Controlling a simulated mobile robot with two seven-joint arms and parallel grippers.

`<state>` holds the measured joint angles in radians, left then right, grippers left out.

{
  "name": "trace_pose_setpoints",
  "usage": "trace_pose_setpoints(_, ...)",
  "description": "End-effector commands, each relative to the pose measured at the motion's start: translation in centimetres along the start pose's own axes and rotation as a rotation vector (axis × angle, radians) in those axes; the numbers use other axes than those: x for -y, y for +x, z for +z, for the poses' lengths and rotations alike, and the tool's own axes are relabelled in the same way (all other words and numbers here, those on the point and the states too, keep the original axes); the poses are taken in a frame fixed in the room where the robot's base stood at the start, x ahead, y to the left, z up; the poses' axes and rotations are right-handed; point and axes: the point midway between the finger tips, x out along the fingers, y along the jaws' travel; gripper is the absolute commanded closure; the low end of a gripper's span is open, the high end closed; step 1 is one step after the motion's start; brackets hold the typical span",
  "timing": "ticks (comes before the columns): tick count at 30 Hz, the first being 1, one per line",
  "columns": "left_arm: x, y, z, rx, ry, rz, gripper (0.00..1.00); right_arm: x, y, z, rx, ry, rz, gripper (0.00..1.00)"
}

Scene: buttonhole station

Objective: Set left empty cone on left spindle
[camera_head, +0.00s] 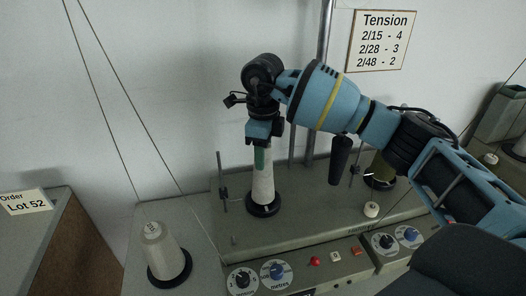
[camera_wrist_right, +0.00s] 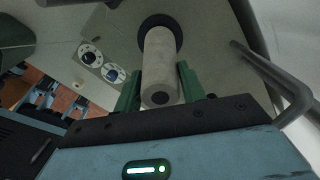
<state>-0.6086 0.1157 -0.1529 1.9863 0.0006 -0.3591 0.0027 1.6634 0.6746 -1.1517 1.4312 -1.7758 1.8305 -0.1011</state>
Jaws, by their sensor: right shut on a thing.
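A pale, bare cone (camera_head: 263,182) stands upright over the round black base (camera_head: 263,209) at the left of the machine. My right gripper (camera_head: 262,155) comes down from above and is shut around the cone's upper part. In the right wrist view the cone (camera_wrist_right: 160,62) lies between the two green fingers of the gripper (camera_wrist_right: 160,88), with the black base (camera_wrist_right: 157,22) beyond it. The cone appears to meet the base; the spindle is hidden, so I cannot tell how far down it sits. My left gripper is not in view.
A white yarn cone (camera_head: 163,252) stands on a black disc at the lower left. An olive cone (camera_head: 381,168) and a dark tapered piece (camera_head: 340,158) are to the right. Dials (camera_head: 277,272) line the machine's front. Thin posts and threads rise around the spindle.

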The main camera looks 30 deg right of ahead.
Motion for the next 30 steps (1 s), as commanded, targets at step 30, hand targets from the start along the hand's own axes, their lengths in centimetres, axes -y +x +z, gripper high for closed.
trace_pose_setpoints(30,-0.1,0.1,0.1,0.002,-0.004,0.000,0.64,0.0,1.0,0.0,0.000,0.001,0.000,0.53)
